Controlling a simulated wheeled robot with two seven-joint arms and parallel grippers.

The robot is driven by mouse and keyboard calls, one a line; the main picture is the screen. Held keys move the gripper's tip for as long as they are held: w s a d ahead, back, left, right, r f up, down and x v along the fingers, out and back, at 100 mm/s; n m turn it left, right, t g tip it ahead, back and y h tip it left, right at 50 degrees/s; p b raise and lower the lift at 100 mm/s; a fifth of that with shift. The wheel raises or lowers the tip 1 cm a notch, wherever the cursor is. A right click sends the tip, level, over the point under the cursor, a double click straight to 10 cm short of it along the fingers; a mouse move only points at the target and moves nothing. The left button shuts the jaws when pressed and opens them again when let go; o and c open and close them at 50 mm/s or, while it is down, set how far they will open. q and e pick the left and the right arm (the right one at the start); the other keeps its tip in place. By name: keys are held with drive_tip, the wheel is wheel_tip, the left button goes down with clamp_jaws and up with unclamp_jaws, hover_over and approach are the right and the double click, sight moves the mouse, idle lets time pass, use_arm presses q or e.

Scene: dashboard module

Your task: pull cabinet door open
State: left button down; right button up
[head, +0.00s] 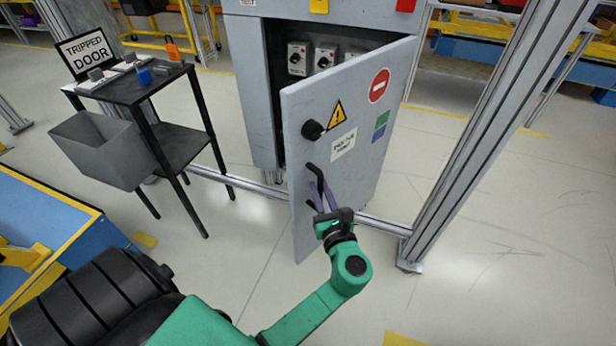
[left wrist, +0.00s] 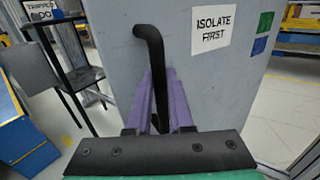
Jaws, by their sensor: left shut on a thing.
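The grey cabinet door (head: 345,125) stands partly open, swung out from the grey cabinet (head: 258,85). Switches show inside through the gap. The door bears a black knob (head: 312,130), warning stickers and a black bar handle (head: 312,175). The handle also shows in the left wrist view (left wrist: 150,45). My left gripper (head: 322,198) has its purple fingers around the handle's lower part and is shut on it. In the left wrist view the fingers (left wrist: 158,105) lie on both sides of the handle. My right gripper is not in view.
A black cart (head: 130,90) with a grey bin (head: 98,148) and a "TRIPPED DOOR" sign stands left of the cabinet. A metal post (head: 490,130) rises right of the door. A low rail (head: 380,226) crosses the floor. The floor at right is clear.

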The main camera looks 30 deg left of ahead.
use_arm(q)
drive_tip(key=shift+s+d, duration=0.1)
drive_tip(key=shift+d, duration=1.5)
drive_tip(key=c, duration=0.8)
unclamp_jaws()
drive_tip(key=shift+d, duration=0.1)
drive_tip(key=v, duration=0.7)
drive_tip(key=shift+s+d, duration=0.1)
drive_tip(key=shift+d, duration=0.05)
drive_tip(key=shift+c, duration=0.3)
